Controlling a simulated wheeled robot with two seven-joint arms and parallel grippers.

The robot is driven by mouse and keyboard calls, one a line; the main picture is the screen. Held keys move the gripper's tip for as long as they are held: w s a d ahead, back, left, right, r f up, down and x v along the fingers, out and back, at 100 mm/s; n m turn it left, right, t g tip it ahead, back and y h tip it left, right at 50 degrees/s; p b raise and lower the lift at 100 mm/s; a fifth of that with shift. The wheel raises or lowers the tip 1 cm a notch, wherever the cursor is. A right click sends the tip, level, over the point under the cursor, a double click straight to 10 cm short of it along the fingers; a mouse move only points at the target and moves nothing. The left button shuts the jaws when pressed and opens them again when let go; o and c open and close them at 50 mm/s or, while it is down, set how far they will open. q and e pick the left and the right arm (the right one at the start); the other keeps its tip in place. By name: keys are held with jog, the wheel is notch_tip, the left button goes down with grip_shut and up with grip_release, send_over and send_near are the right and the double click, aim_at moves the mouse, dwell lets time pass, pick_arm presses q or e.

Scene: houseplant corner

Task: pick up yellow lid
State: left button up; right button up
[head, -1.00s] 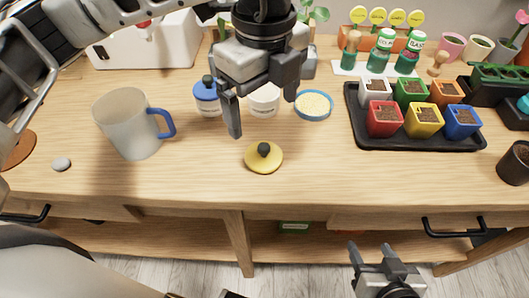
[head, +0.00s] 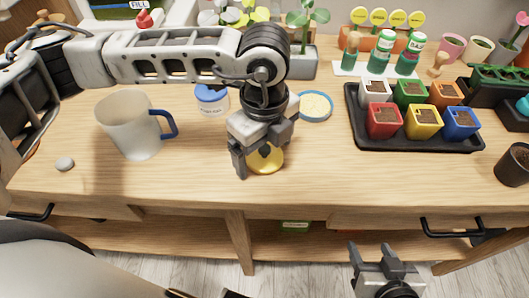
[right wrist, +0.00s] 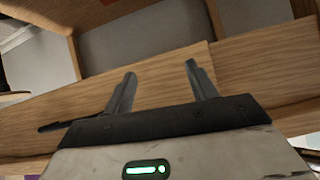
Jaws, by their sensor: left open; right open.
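The yellow lid (head: 266,160) lies on the table near its front edge, below the middle of the head view. Its dark knob is mostly hidden by my left gripper (head: 256,168). My left gripper is open and points down over the lid, with one finger at the lid's left side. I cannot tell whether the fingers touch it. My right gripper (head: 374,258) is open and empty in front of the table's front edge. It also shows in the right wrist view (right wrist: 160,85), with nothing between its fingers.
A white mug (head: 132,128) with a blue handle stands left of the lid. A blue-lidded jar (head: 211,100) and a blue-rimmed dish (head: 314,106) are behind. A black tray (head: 430,143) with several coloured pots is at right. The table's front strip is mostly clear.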

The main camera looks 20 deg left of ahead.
pick_arm(q)
jog(key=c, duration=1.1)
jog(key=shift+o, duration=0.2)
jog(key=shift+r, duration=0.15)
